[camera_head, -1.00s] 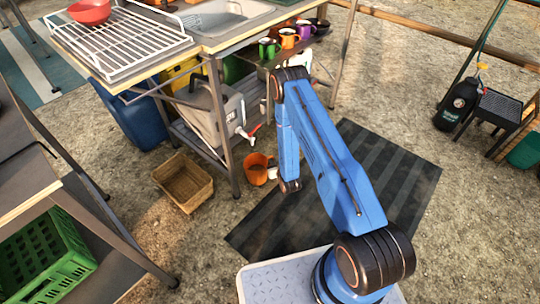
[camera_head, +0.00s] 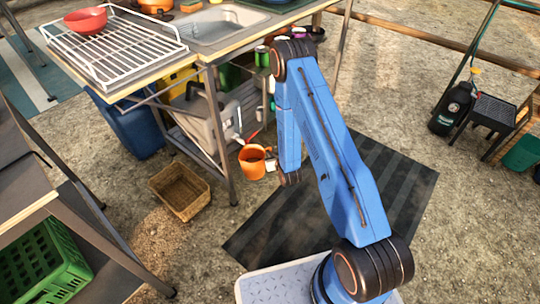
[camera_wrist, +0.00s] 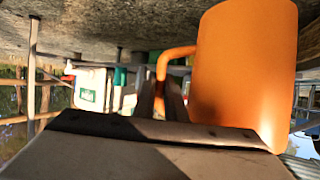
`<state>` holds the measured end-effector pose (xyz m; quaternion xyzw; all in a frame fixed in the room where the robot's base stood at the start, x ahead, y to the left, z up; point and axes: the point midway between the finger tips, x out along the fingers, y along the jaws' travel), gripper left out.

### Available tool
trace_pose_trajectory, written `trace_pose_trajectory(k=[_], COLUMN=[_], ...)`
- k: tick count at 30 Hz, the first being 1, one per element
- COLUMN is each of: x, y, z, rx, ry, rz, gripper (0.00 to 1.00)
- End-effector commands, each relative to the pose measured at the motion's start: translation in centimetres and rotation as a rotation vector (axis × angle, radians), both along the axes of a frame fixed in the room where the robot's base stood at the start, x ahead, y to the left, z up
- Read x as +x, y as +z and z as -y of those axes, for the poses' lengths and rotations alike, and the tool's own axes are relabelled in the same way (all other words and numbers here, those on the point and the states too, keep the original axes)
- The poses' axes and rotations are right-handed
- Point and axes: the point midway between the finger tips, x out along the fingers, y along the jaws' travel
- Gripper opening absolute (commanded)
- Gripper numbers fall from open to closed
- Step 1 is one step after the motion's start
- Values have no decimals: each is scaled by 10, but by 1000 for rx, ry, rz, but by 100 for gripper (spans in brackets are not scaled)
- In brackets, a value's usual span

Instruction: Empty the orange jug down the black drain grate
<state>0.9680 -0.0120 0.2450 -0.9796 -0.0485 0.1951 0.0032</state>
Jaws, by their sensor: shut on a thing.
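The orange jug (camera_head: 252,164) shows in the head view left of my blue arm, near the leg of the sink table. In the wrist view the jug (camera_wrist: 245,70) fills the right side, with its handle (camera_wrist: 162,62) toward the fingers. That view is upside down, with the ground along its top. My gripper (camera_wrist: 168,98) is shut on the jug's handle and holds the jug, which looks about upright. The jug's inside cannot be made out. I cannot pick out a black drain grate for certain.
A wicker basket (camera_head: 180,191) lies on the ground left of the jug. The sink table (camera_head: 218,52) with shelves stands behind. A dark striped mat (camera_head: 385,190) lies under my arm. A gas bottle (camera_head: 452,108) and a black grill-like box (camera_head: 497,111) stand at right.

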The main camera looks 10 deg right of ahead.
Motion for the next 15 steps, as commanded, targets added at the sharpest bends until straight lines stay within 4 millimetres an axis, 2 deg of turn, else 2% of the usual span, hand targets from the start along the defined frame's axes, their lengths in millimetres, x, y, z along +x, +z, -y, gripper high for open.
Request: trace_pose_trajectory(k=[5,12,15], x=[-12,-51,-62], y=[19,58,68], z=[12,45,53], rx=[1,1,1], ry=[-21,-79,-96], rz=[0,0,1], gripper=[0,0,0])
